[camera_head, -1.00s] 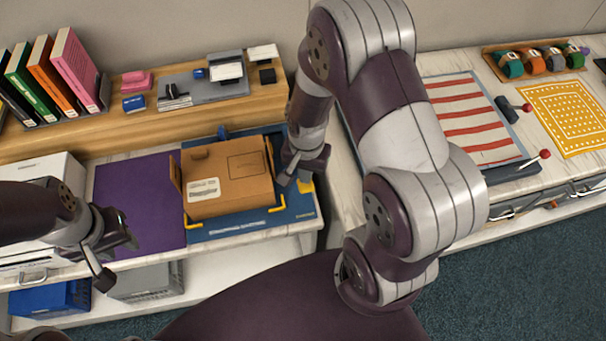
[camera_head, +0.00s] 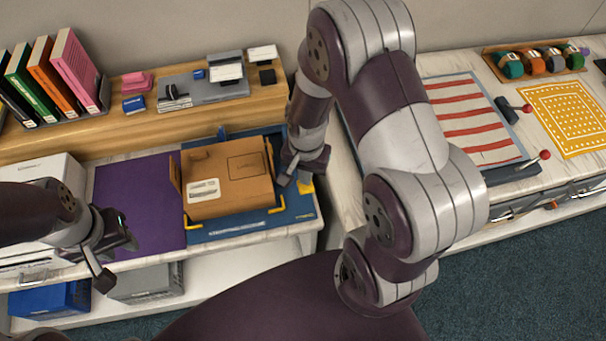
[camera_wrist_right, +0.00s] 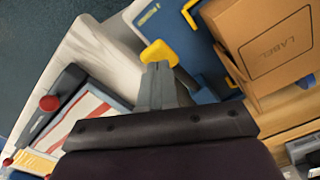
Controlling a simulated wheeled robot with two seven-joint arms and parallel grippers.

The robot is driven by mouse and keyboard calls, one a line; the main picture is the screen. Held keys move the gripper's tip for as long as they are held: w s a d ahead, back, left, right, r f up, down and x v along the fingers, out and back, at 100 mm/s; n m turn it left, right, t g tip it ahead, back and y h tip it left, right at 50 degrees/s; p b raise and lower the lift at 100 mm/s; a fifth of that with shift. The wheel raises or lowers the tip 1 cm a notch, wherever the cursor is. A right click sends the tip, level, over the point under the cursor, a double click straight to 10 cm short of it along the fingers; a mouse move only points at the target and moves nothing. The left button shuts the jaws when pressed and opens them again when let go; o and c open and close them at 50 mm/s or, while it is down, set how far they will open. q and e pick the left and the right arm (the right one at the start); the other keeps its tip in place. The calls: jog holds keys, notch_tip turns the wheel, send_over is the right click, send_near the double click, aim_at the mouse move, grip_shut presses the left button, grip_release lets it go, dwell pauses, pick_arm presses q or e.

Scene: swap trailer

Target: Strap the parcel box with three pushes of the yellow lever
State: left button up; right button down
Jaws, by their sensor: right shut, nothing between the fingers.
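The brown cardboard parcel box (camera_head: 226,178) sits on the blue strapping base (camera_head: 240,229) on the left table, with its label side also in the right wrist view (camera_wrist_right: 275,40). The yellow lever (camera_head: 306,186) is at the right of the box; its yellow end shows in the right wrist view (camera_wrist_right: 158,52). My right gripper (camera_head: 293,181) is shut and empty, its fingertips right at the yellow lever; I cannot tell whether they touch. My left gripper (camera_head: 118,262) hangs left of the purple mat, away from the box; its fingers look spread apart.
A purple mat (camera_head: 135,205) lies left of the base. Books (camera_head: 75,70) and small office items stand on the wooden shelf behind. A second table at right holds a striped sheet (camera_head: 470,120) and red-knobbed levers (camera_head: 544,154). Bins (camera_head: 50,299) sit below the left table.

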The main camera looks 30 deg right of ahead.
dwell(0.6)
jog(key=shift+f+b, duration=1.95)
jog(key=shift+f, duration=0.75)
jog(key=shift+r, duration=0.1)
notch_tip(320, 180, up, 8)
jog(key=p, duration=0.8)
jog(key=shift+r, duration=0.2)
jog(key=shift+f, duration=0.1)
